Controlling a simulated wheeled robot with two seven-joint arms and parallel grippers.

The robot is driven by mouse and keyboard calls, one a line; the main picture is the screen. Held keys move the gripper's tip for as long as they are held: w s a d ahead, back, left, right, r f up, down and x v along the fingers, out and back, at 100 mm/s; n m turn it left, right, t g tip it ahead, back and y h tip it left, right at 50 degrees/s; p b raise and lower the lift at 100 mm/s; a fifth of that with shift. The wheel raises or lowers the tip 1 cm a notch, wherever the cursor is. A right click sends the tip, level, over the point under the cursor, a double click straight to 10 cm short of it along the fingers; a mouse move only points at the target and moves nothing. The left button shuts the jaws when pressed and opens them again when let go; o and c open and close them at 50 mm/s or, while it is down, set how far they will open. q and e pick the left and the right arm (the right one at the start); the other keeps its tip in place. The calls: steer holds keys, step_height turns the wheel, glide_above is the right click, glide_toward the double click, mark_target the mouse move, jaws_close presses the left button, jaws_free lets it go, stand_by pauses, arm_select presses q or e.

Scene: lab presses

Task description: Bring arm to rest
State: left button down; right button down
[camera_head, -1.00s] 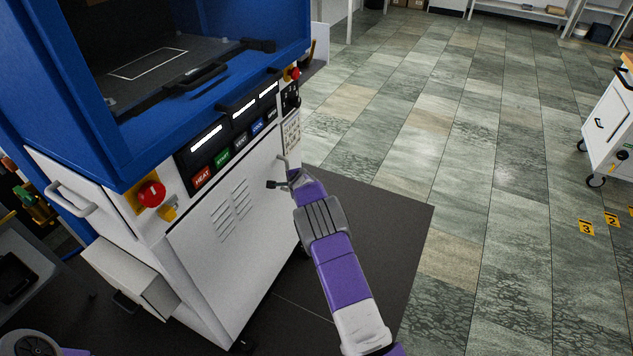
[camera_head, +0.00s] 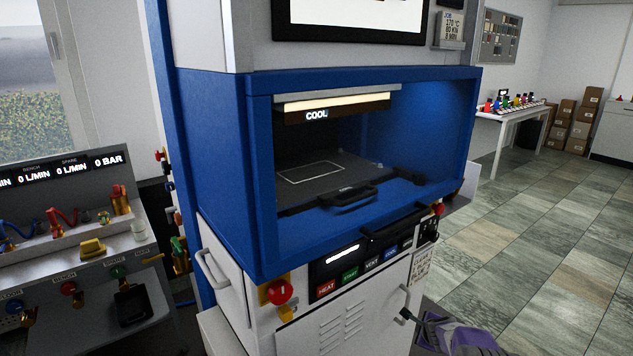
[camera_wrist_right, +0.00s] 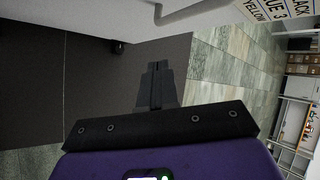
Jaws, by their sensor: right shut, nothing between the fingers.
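My right gripper (camera_head: 407,314) shows at the lower right of the head view, beside the right front of the white press cabinet (camera_head: 345,318). In the right wrist view its fingers (camera_wrist_right: 157,66) are together with nothing between them, over a dark floor mat (camera_wrist_right: 90,90). My left gripper is in neither view.
The blue press chamber (camera_head: 258,180) stands open-fronted, with a sign reading COOL. A red knob (camera_head: 278,291) sits on the panel. A gas bench (camera_head: 75,240) stands at left. A white table (camera_head: 508,117) and boxes (camera_head: 560,125) are at the back right. The tiled floor (camera_head: 540,250) is clear.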

steer(key=s+a+f+m+g+y+p, duration=0.2)
steer(key=s+a+f+m, duration=0.55)
steer(key=m, duration=0.55)
steer(key=s+a+f+m+g+y+p, duration=0.15)
steer(key=s+a+f+m, duration=0.25)
steer(key=s+a+m, duration=0.7)
steer(key=s+a+m+g+y+p, duration=0.1)
steer(key=s+a+m, duration=0.3)
steer(key=s+m, duration=0.6)
steer(key=s+a+m+g+y+p, duration=0.1)
steer(key=s+a+m+g, duration=0.2)
steer(key=s+m, duration=0.7)
steer(key=a+m, duration=0.1)
steer(key=m, duration=0.5)
steer(key=shift+s+a+m+p, duration=0.15)
steer(key=shift+s+m+p, duration=0.15)
steer(key=shift+m+p, duration=0.1)
steer(key=shift+r+g, duration=0.1)
steer(key=shift+g, duration=0.15)
